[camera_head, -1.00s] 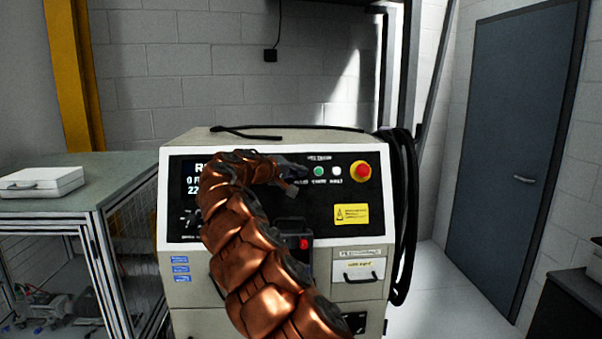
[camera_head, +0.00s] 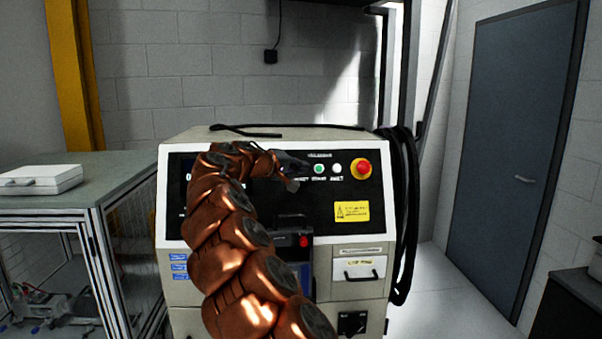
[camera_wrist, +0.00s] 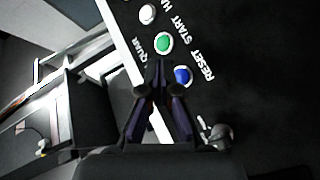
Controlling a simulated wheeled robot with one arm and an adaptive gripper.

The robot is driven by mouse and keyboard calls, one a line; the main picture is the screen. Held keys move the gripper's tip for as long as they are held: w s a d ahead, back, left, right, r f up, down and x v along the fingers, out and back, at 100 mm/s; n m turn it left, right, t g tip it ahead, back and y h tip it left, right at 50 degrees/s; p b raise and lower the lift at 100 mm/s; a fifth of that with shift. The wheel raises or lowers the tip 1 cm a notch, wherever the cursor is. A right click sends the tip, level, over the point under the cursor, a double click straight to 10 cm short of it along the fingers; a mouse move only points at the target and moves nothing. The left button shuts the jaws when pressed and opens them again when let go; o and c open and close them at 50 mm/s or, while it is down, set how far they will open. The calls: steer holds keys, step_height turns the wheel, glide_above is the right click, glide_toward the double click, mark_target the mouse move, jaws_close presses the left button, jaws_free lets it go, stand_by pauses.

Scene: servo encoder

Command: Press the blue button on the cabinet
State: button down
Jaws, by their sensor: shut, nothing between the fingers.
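The cabinet (camera_head: 330,225) has a black front panel with a row of buttons. The blue button (camera_wrist: 182,75) shows in the wrist view beside the word RESET, just right of my gripper's fingertips (camera_wrist: 158,72). The fingers are together and empty, with the tips close to the panel between the blue button and the panel's pale edge; I cannot tell whether they touch it. In the head view my gripper (camera_head: 298,164) is at the panel, left of the green button, and the blue button is hidden behind it.
The green START button (camera_head: 319,169) and a white button (camera_head: 337,169) sit beside it. A red knob on a yellow base (camera_head: 361,169) is further right. Black cables (camera_head: 401,215) hang on the cabinet's right side. A table with a white case (camera_head: 40,180) stands left.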

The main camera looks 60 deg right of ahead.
steer(key=shift+s+a+r+b, duration=0.2)
steer(key=shift+s+a+r, duration=0.3)
steer(key=shift+a, duration=0.2)
steer(key=shift+s+a+r+b, duration=0.2)
steer(key=shift+s+a+r, duration=0.15)
steer(key=shift+s+a, duration=0.3)
steer(key=shift+a, duration=0.1)
steer(key=s+a+f+n+t+y, duration=0.1)
steer(key=s+a+f+y, duration=0.3)
steer(key=a+f, duration=0.65)
steer(key=s+a+f+t+y, duration=0.1)
steer(key=s+a+f+y, duration=0.3)
steer(key=a, duration=1.1)
steer(key=s+a+f+n+y, duration=0.1)
steer(key=s+a+f+y, duration=0.2)
steer(key=s+a+f, duration=0.7)
steer(key=s+a+f+n+y, duration=0.2)
steer(key=s+a+f, duration=0.1)
steer(key=a, duration=0.6)
steer(key=s+a+f+n+g+y, duration=0.1)
steer(key=s+a+f+n+y, duration=0.1)
steer(key=a, duration=0.7)
step_height(320, 180, down, 2)
steer(key=shift+s+a, duration=0.2)
steer(key=shift+s, duration=0.6)
